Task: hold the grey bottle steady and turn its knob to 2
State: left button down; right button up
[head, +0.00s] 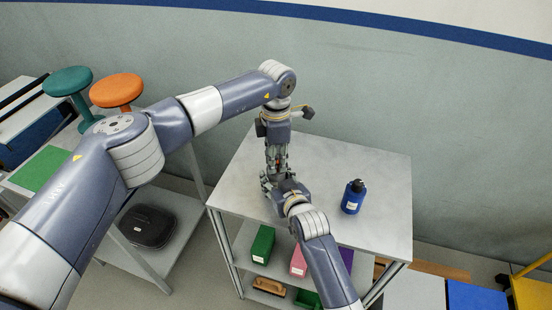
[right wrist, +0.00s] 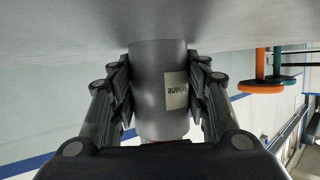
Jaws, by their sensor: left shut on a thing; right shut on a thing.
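The grey bottle (right wrist: 158,85) is a grey cylinder with a pale printed label, seen upside down in the right wrist view. My right gripper (right wrist: 160,98) is shut on its body, one finger on each side. In the head view my right gripper (head: 268,184) reaches the bottle from the front of the table. My left gripper (head: 277,164) points down from above, just over the right one, shut on the top of the bottle, where the knob sits. The knob and its marks are hidden, so its setting cannot be read. The grippers cover most of the bottle in the head view.
A blue bottle (head: 353,196) with a black top stands on the grey table (head: 385,170) to the right. Green (head: 263,243) and pink (head: 298,262) boxes are on the shelf below. Teal (head: 68,80) and orange (head: 117,90) stools stand at the left. The table's back right is clear.

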jog(key=shift+f, duration=0.1)
pick_arm(q)
jog(key=c, duration=1.4)
grip_release()
jog(key=shift+o, duration=0.2)
jog(key=shift+r, duration=0.15)
notch_tip(320, 180, up, 12)
pick_arm(e)
jog(key=o, duration=1.5)
jog(key=shift+s, duration=0.1)
